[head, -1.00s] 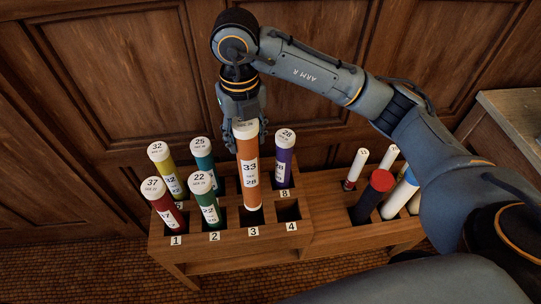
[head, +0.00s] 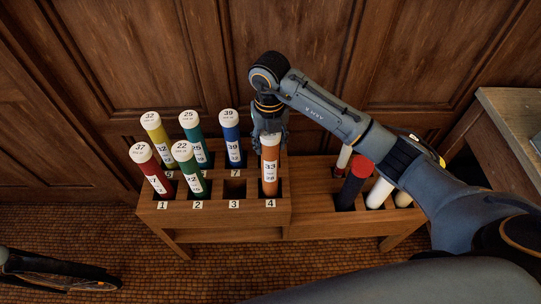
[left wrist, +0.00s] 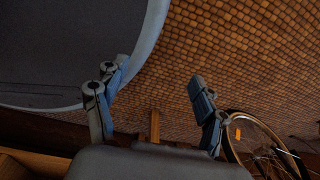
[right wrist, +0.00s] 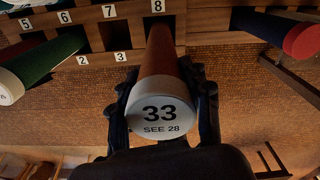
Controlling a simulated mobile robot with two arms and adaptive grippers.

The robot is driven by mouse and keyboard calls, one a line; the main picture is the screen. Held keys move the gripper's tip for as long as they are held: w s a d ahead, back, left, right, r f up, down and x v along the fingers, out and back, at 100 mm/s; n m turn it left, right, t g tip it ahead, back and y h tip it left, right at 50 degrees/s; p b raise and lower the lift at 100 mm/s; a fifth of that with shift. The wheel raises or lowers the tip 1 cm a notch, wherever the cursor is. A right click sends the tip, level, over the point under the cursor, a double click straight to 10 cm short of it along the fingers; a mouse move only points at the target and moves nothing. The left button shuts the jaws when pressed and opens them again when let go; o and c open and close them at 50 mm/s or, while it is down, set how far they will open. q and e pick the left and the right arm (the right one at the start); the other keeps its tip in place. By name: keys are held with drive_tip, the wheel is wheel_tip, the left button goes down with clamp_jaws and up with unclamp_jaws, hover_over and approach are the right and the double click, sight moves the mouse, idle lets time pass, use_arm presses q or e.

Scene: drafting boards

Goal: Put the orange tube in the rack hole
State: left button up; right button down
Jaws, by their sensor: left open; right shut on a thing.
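The orange tube (head: 270,165), with a white cap and the number 33, stands nearly upright at hole 4 of the wooden rack (head: 215,216). Its lower end appears to be inside the hole. My right gripper (head: 270,133) is shut on the tube near its capped top; the right wrist view shows the tube (right wrist: 158,68) between both fingers. Hole 3 (head: 235,188), left of the tube, is empty. Hole 8, behind, is hidden by the gripper and tube. My left gripper (left wrist: 155,78) is open and empty over the floor, away from the rack.
Red (head: 155,172), green (head: 191,172), yellow, teal and blue (head: 232,142) tubes fill other holes. A lower rack part at right holds a red-capped dark tube (head: 354,185) and white ones. A wooden table (head: 505,125) is far right; panelled wall behind. A wheel (left wrist: 262,140) shows low right.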

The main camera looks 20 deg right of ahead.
wheel_tip(320, 180, down, 2)
drive_tip(key=shift+f, duration=0.2)
wheel_tip(320, 180, down, 3)
drive_tip(key=shift+f, duration=0.25)
drive_tip(key=c, duration=0.6)
unclamp_jaws()
use_arm(q)
drive_tip(key=shift+s+d+f, duration=0.1)
drive_tip(key=shift+s+d, duration=0.65)
drive_tip(key=shift+s, duration=0.1)
use_arm(e)
drive_tip(key=shift+r, duration=0.35)
use_arm(q)
drive_tip(key=shift+f, duration=0.2)
use_arm(e)
wheel_tip(320, 180, up, 12)
drive_tip(key=shift+f, duration=0.15)
